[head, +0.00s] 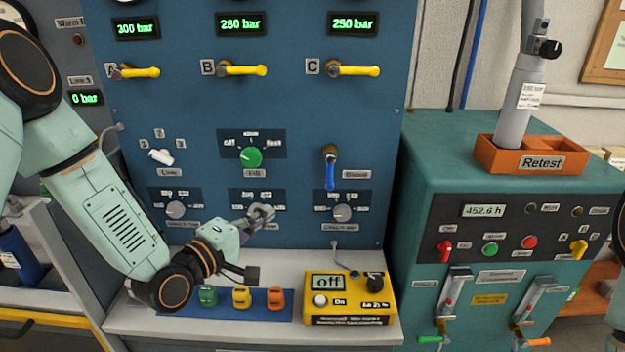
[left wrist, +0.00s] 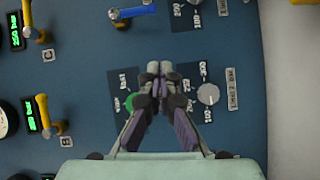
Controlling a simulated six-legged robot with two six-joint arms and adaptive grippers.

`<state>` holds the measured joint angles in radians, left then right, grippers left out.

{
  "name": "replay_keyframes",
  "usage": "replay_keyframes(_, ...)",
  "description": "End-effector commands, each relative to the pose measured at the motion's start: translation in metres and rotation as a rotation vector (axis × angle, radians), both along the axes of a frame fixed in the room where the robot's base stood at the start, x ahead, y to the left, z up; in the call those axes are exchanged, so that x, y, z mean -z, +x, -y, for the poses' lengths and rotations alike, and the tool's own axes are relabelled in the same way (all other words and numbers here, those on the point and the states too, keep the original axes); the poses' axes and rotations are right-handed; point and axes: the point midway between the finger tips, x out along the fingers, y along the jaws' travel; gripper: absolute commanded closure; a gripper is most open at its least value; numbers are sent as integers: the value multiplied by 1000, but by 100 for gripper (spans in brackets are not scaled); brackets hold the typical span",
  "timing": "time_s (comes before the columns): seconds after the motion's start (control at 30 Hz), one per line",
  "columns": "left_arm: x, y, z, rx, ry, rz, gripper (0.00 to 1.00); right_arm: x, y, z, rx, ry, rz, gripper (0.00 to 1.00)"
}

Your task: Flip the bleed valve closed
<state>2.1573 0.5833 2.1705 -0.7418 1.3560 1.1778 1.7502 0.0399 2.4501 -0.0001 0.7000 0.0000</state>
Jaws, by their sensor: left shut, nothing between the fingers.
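The bleed valve (head: 330,172) is a blue lever on a brass fitting on the blue panel, beside a label that seems to read "Bleed". The lever hangs straight down in the head view. It also shows at the top of the left wrist view (left wrist: 135,12), apart from the fingers. My left gripper (head: 263,214) is shut and empty in front of the panel, below and left of the lever. Its fingertips meet in the left wrist view (left wrist: 160,68), near the green knob (left wrist: 131,101), and hide part of the lower middle dial. My right gripper is out of view.
Yellow levers A, B and C (head: 355,71) stick out above. A green fill knob (head: 250,157) and a grey dial (head: 342,212) flank the space near the gripper. A yellow box (head: 350,305) stands on the ledge below. A teal cabinet (head: 430,150) is at right.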

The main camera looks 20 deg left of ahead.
Motion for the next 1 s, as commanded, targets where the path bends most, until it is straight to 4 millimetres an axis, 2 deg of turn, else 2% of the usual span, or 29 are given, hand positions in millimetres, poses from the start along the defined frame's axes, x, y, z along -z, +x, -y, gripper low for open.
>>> replay_keyframes(0.1,-12,2,1,7,-86,26,100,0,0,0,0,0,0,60)
replay_keyframes(0.2,-16,2,2,12,-121,34,100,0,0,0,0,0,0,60)
replay_keyframes(0.63,-16,5,2,12,-125,35,100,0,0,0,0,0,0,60)
replay_keyframes(0.77,-16,15,6,14,-122,34,100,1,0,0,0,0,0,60)
replay_keyframes(1.0,-16,47,17,15,-121,36,100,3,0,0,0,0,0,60)
